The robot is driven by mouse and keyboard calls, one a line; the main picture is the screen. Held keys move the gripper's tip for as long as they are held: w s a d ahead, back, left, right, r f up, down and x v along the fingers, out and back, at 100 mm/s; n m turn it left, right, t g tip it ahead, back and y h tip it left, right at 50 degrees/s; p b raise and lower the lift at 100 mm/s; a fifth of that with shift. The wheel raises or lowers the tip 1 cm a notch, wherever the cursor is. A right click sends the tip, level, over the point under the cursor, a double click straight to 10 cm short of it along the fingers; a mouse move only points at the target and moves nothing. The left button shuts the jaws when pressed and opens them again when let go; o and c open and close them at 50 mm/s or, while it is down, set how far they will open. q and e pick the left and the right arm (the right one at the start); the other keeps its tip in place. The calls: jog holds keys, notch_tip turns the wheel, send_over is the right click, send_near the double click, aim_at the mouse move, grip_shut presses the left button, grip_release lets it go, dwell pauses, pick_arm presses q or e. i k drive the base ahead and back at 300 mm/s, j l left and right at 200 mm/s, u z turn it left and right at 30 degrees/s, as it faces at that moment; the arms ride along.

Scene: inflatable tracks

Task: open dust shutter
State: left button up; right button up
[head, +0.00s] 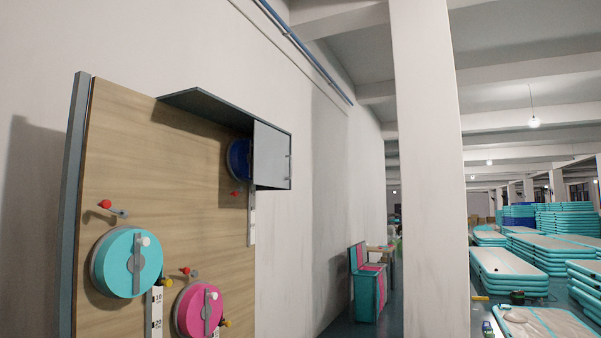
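A wooden board (170,160) stands at the left against the wall. A dark grey hood (205,103) juts out from its upper part. A lighter grey panel (271,155), which looks like the dust shutter, hangs at the hood's right end, with small fittings on its right edge. The panel partly hides a dark blue roll (238,160) on the board; the roll's left part shows. I cannot tell how the panel is hinged or slides. Neither of my grippers is in view.
A teal roll (125,262) and a pink roll (195,311) sit lower on the board, with red and yellow knobs beside them. A white pillar (428,170) stands right of centre. A teal and pink cabinet (367,285) stands by the wall. Stacked inflatable tracks (508,270) fill the right.

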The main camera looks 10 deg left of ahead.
aim_at(270, 167)
jog(key=i+j, duration=0.1)
jog(key=i, duration=0.55)
jog(key=i+j+z, duration=0.1)
jog(key=i, duration=0.55)
jog(key=i+j, duration=0.1)
jog(key=i, duration=0.55)
jog(key=z, duration=0.05)
